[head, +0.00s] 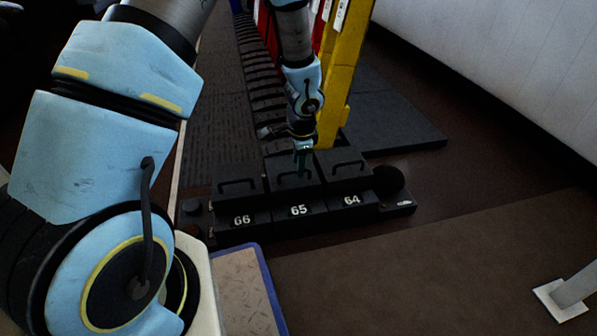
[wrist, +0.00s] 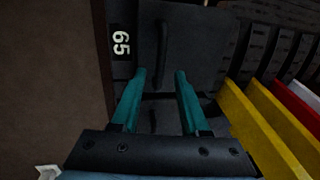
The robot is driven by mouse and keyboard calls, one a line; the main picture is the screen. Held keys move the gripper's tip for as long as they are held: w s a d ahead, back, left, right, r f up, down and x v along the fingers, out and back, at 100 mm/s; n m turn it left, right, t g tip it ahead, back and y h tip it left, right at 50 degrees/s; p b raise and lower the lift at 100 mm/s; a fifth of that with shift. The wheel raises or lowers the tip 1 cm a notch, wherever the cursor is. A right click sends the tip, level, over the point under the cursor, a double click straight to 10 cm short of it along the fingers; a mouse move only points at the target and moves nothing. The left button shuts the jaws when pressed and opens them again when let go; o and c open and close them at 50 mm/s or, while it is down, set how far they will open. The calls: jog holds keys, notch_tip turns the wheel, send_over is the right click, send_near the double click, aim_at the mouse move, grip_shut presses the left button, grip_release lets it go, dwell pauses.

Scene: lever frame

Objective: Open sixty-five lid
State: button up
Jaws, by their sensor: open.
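The sixty-five lid (head: 283,184) is a dark panel behind the white number 65 (head: 299,211), in the middle of a row of three. It appears down, level with its neighbours. It carries a thin dark bar handle, clearest in the wrist view (wrist: 163,45). My gripper (head: 302,158) is over this lid in the head view and partly covers the handle. In the wrist view my gripper (wrist: 160,73) is open, with a teal finger on either side of the handle's line. Whether the fingertips reach down around the bar or stay above it, I cannot tell.
The sixty-six lid (head: 238,187) lies to the left and the sixty-four lid (head: 343,170) to the right, both with handles. A black round knob (head: 388,180) sits at the right end. A yellow post (head: 343,70) and red levers stand close behind.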

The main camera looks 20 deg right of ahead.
jog(key=shift+w+f, duration=0.15)
jog(key=shift+f, duration=0.5)
grip_shut()
dwell(1.0)
